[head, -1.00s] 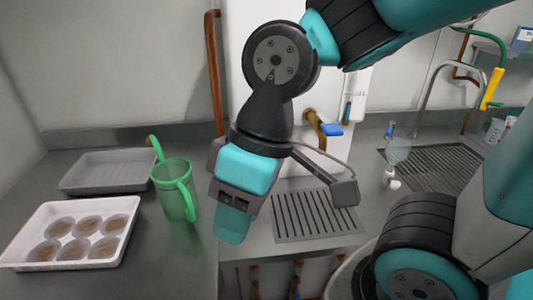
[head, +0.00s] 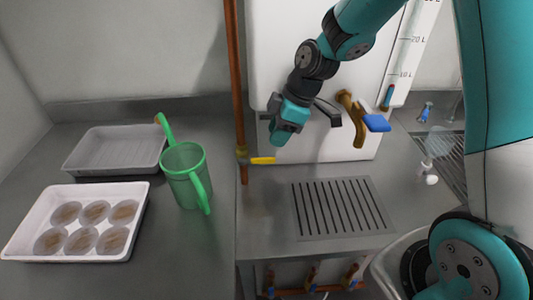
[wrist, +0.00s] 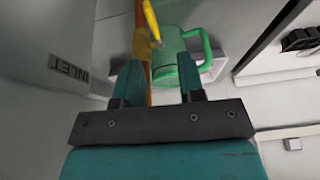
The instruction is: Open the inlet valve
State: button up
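The inlet valve has a yellow lever (head: 262,160) on a vertical copper pipe (head: 239,100) left of the white tank. The lever points right, across the pipe. In the wrist view the yellow lever (wrist: 152,20) shows beyond my fingertips, and an INLET label (wrist: 68,65) is on the tank face. My gripper (head: 278,136) is in front of the tank, a little above and right of the lever, apart from it. In the wrist view my gripper (wrist: 160,72) has its two teal fingers spread with nothing between them.
A brass tap with a blue handle (head: 376,122) juts from the tank to the right. A green jug (head: 183,168), a white tray with several round dishes (head: 140,190) and a grey tray (head: 115,160) stand on the left counter. A drain grate (head: 340,208) lies below the tank.

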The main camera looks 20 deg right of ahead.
aim_at(265, 158)
jog(key=x, duration=0.2)
jog(key=p+x, duration=0.1)
jog(key=x, duration=0.2)
jog(key=d+p+x, duration=0.1)
jog(key=x, duration=0.2)
jog(key=shift+w+f, duration=0.3)
grip_shut()
